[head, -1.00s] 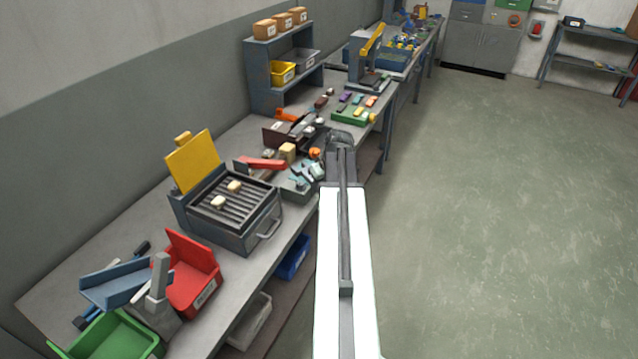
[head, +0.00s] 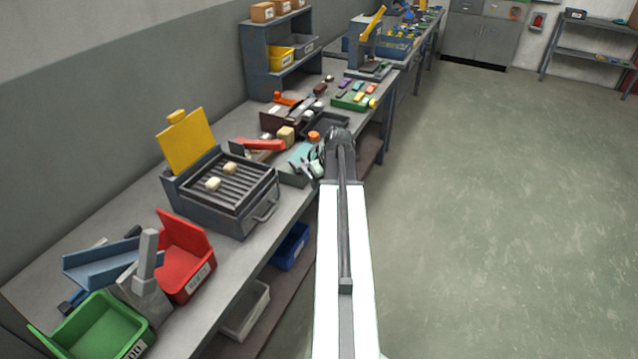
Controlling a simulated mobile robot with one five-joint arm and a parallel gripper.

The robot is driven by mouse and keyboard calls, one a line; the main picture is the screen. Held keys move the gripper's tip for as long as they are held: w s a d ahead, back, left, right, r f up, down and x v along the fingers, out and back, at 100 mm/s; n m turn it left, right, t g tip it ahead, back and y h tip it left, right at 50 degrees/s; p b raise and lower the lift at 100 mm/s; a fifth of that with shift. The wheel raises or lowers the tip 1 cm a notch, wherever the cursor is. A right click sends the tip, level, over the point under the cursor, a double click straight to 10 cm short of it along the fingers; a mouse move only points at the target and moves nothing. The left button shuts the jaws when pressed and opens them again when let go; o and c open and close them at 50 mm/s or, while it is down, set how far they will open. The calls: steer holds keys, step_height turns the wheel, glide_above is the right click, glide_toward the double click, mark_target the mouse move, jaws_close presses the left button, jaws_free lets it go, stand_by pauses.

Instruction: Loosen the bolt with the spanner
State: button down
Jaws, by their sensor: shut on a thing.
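My arm reaches from the bottom of the head view to the front edge of the bench. My gripper (head: 317,160) is at its far end, over or beside a small grey tray (head: 293,179) with teal pieces. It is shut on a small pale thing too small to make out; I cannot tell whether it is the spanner. The dark wrist partly hides the area behind it. I cannot pick out the bolt. An orange round part (head: 314,136) and a tan block (head: 285,134) are just beyond the tray.
A grill-like heater (head: 222,199) with a raised yellow lid (head: 187,143) stands left of my gripper. A red-handled tool (head: 263,145) lies behind the tray. Red (head: 188,262) and green (head: 103,328) bins are at the near left. Floor on the right is clear.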

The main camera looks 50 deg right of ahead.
steer(key=w+d+n+g+y, duration=0.1)
steer(key=w+d+n+y, duration=0.1)
steer(key=d+n, duration=0.5)
steer(key=w+d+n+g+y, duration=0.1)
steer(key=w+d+n+y, duration=0.2)
steer(key=d+n, duration=0.4)
steer(key=shift+w+d+f+n, duration=0.25)
steer(key=shift+w+d+n, duration=0.2)
steer(key=shift+d, duration=0.25)
stand_by(0.3)
steer(key=shift+m, duration=0.35)
step_height(320, 180, up, 6)
steer(key=p, duration=0.6)
stand_by(0.4)
